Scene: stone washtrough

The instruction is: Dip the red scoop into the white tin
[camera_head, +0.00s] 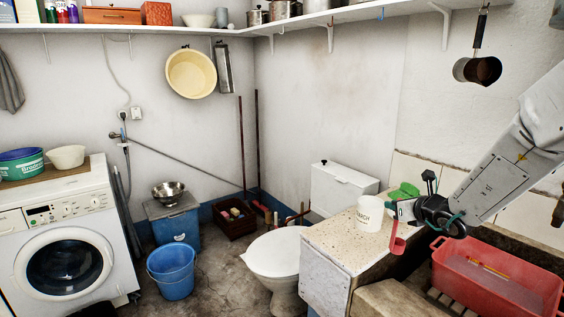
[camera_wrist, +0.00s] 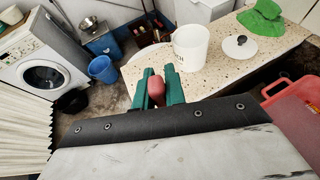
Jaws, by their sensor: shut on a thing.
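The white tin (camera_head: 369,214) stands upright and open on the speckled counter, with lettering on its side. In the wrist view the tin (camera_wrist: 190,48) is ahead of my gripper and slightly to the right. My gripper (camera_head: 398,211) is shut on the red scoop (camera_head: 397,239), which hangs below the fingers at the counter's right side. In the wrist view my gripper (camera_wrist: 158,76) has green fingers on either side of the red scoop (camera_wrist: 156,90). The scoop is apart from the tin and outside it. The tin's contents are hidden in the head view.
A white lid with a dark knob (camera_wrist: 239,46) lies on the counter (camera_head: 322,238) right of the tin. A green cloth (camera_head: 404,191) lies behind. A red tub (camera_head: 490,280) stands at the right. The toilet (camera_head: 275,256) is left of the counter.

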